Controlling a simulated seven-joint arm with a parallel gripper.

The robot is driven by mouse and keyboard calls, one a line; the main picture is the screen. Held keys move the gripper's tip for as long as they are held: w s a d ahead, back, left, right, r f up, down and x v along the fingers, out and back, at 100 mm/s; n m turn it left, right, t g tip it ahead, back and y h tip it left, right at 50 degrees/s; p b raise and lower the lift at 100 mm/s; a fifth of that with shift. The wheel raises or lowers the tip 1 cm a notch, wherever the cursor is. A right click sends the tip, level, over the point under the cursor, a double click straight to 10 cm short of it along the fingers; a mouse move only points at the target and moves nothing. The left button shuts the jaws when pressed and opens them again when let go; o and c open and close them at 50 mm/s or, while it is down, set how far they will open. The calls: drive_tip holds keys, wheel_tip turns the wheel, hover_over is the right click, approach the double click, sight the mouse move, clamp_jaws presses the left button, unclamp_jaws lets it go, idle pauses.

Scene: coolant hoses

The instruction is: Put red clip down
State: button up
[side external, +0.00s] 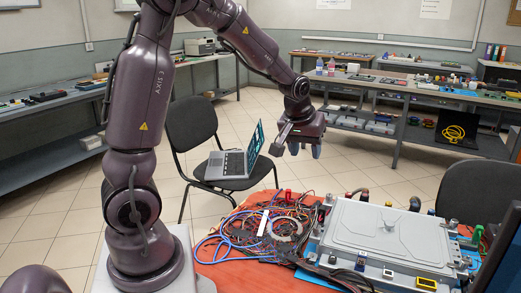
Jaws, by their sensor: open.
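My gripper (305,150) hangs over the far side of the red-orange work table, its fingers spread apart and pointing down. It is open, and I see nothing between the fingers. A small red piece (288,195) stands among the wires at the back of the table, below my gripper. It is too small to tell whether it is the red clip. A large grey case (385,235) with a ribbed lid sits at the right of the table. Dark hoses with black ends rise behind it, partly hidden by the case.
Tangled blue, red and black wires and round coil-like parts (285,228) cover the middle of the table. A chair (195,125) with a laptop (236,162) stands behind it. Cluttered benches (420,90) line the walls. The air around my gripper is clear.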

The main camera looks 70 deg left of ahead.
drive_tip(key=s+d+r+m+t+h, duration=0.1)
drive_tip(key=s+d+r+m, duration=0.3)
drive_tip(key=s+d, duration=0.4)
drive_tip(key=s+d+r+m+t+h, duration=0.1)
drive_tip(key=s+d+r+m, duration=0.4)
drive_tip(key=s+d, duration=0.3)
drive_tip(key=shift+s+d+r+m+h, duration=0.3)
drive_tip(key=shift+d+r, duration=0.05)
drive_tip(key=shift+d, duration=0.35)
drive_tip(key=shift+o, duration=0.5)
